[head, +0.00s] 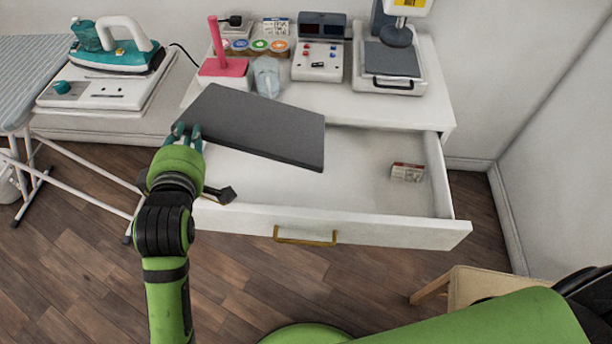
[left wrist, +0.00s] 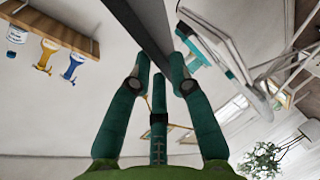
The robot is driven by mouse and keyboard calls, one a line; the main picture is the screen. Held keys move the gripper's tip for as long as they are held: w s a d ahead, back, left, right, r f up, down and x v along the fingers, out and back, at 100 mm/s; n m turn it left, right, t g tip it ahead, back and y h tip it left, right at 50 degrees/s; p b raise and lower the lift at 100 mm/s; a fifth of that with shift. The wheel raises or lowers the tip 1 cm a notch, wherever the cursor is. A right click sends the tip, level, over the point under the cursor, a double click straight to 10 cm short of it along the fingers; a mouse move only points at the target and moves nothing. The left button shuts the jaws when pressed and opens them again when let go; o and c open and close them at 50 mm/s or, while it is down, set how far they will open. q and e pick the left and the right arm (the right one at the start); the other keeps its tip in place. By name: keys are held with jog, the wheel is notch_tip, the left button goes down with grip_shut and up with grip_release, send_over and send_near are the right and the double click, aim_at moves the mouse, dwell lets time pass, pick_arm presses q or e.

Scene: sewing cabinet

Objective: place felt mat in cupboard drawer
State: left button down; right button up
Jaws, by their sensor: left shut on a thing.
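The dark grey felt mat (head: 262,128) is a flat rectangle held over the left part of the open cupboard drawer (head: 352,230). My left gripper (head: 187,136) is shut on the mat's left edge. In the left wrist view the mat (left wrist: 152,32) runs up from between the teal fingers (left wrist: 160,82). The mat tilts a little, with its far left corner by the cabinet top's front edge. I cannot tell whether it touches the drawer. The white drawer is pulled out, with a brass handle (head: 305,238) on its front. My right gripper is not in view.
A small red and white box (head: 407,172) lies in the drawer's right part. A dark small tool (head: 220,193) lies at its front left. The cabinet top holds a pink stand (head: 222,62), a control box (head: 318,60) and a press (head: 388,68). An iron (head: 115,50) stands left.

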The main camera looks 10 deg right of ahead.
pick_arm(q)
jog(key=shift+w+a+f, duration=0.1)
jog(key=shift+w+a, duration=0.05)
jog(key=shift+w, duration=0.25)
jog(key=shift+f, duration=0.2)
jog(key=d+f, duration=0.4)
jog(key=f, duration=1)
jog(key=shift+w+f+b, duration=0.25)
jog(key=shift+w+b, duration=0.15)
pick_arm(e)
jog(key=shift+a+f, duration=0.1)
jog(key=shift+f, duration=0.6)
